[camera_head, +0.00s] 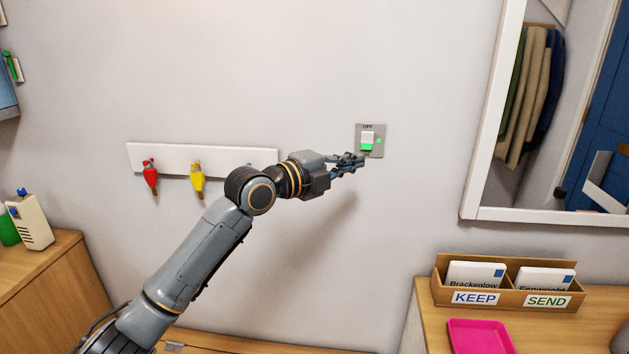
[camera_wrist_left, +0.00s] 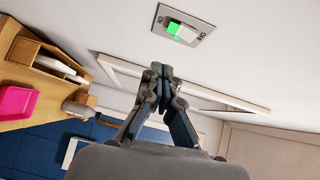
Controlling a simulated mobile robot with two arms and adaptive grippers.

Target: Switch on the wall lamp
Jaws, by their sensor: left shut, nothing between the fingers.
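A grey switch plate (camera_head: 358,141) is on the wall right of centre, marked OFF at its top. Its rocker (camera_head: 367,136) is white above with a green lower part, and a small green spot is at its right. The switch also shows at the top of the left wrist view (camera_wrist_left: 187,33), where the rocker is half green, half white. My left gripper (camera_head: 359,160) is shut and empty, its fingertips at the plate's lower edge in the head view. No lamp shows.
A white rail (camera_head: 222,154) with red (camera_head: 150,176) and yellow (camera_head: 197,178) items hangs behind my arm. A white-framed mirror (camera_head: 484,130) is at right. Below it, a letter holder (camera_head: 520,297) and pink tray (camera_head: 480,337) sit on a wooden cabinet. Wall around the switch is bare.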

